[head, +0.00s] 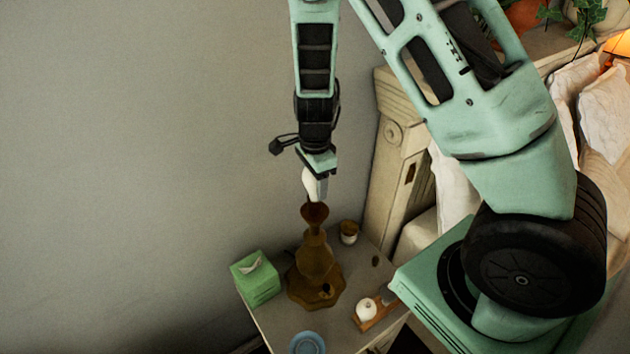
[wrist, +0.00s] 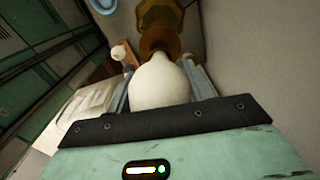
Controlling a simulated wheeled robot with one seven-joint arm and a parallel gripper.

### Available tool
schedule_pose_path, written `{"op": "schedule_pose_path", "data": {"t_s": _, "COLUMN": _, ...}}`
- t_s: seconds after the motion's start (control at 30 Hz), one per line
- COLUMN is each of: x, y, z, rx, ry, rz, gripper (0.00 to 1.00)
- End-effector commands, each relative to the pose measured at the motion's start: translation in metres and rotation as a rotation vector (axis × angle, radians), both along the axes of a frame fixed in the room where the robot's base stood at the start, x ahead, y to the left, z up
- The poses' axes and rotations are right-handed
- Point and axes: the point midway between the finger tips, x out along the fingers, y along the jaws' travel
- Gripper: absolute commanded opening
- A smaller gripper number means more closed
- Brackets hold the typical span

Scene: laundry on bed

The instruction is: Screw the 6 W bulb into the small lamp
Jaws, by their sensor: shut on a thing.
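My gripper (head: 316,185) points down above the nightstand and is shut on a white bulb (head: 309,182). In the wrist view the bulb (wrist: 160,82) fills the space between the two fingers, its far end toward the lamp. The small lamp (head: 315,255) is brown, with a cup-like top and a wide faceted foot, and stands on the nightstand (head: 285,327). The bulb is right over the lamp's top (wrist: 158,42); its base is hidden, so I cannot tell how far it sits in the socket. No wattage marking is readable.
A green tissue box (head: 256,279) stands left of the lamp, and a blue round dish (head: 307,343) lies in front. A wooden tray with another white bulb-like thing (head: 366,309) is at right. A small jar (head: 348,232) stands behind. The bed's carved post (head: 395,150) is close at right; the wall is at left.

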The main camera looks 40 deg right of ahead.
Motion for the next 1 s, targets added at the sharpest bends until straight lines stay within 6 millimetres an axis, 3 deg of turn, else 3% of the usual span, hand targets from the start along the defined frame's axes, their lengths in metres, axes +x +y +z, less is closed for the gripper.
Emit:
{"op": "schedule_pose_path", "data": {"t_s": 0.07, "x": -0.0006, "y": 0.0002, "z": -0.0003, "rx": 0.0, "ry": 0.002, "rz": 0.002, "gripper": 0.3}}
{"op": "schedule_pose_path", "data": {"t_s": 0.1, "x": -0.0006, "y": 0.0002, "z": -0.0003, "rx": 0.0, "ry": 0.002, "rz": 0.003, "gripper": 0.55}}
{"op": "schedule_pose_path", "data": {"t_s": 0.17, "x": -0.0005, "y": 0.0002, "z": -0.0002, "rx": 0.0, "ry": 0.001, "rz": 0.003, "gripper": 0.66}}
{"op": "schedule_pose_path", "data": {"t_s": 0.43, "x": -0.0001, "y": 0.0, "z": -0.0007, "rx": 0.0, "ry": 0.0, "rz": 0.028, "gripper": 0.66}}
{"op": "schedule_pose_path", "data": {"t_s": 1.0, "x": 0.0007, "y": -0.0002, "z": -0.0013, "rx": 0.001, "ry": -0.002, "rz": 0.64, "gripper": 0.66}}
